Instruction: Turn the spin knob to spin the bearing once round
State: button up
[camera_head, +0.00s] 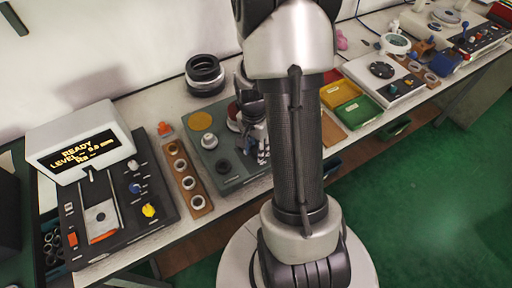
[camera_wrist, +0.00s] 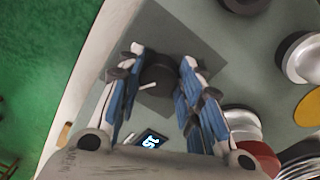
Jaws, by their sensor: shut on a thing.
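The dark round knob (camera_wrist: 158,76) with a white pointer line sits on a dark square plate of the grey panel (camera_wrist: 225,75). My gripper (camera_wrist: 163,62), with blue-padded fingers, is closed on this knob from both sides. In the head view my gripper (camera_head: 256,145) is over the right part of the grey panel (camera_head: 240,178), and my arm hides much of it. A small lit display (camera_wrist: 151,141) is near the knob, partly covered by my gripper. A pale round part (camera_wrist: 242,122) and a red one (camera_wrist: 258,155) stand beside the right finger; I cannot tell which is the bearing.
Stacked dark rings (camera_head: 205,75) stand behind. A wooden ring rack (camera_head: 184,175) and a console reading READY (camera_head: 81,150) are left. Yellow and green trays (camera_head: 359,110) are right.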

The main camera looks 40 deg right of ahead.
aim_at(254, 149)
jog(key=o, duration=1.1)
jog(key=shift+c, duration=0.2)
notch_tip(254, 149, up, 12)
jog(key=shift+w, duration=0.3)
jog(key=shift+a, duration=0.1)
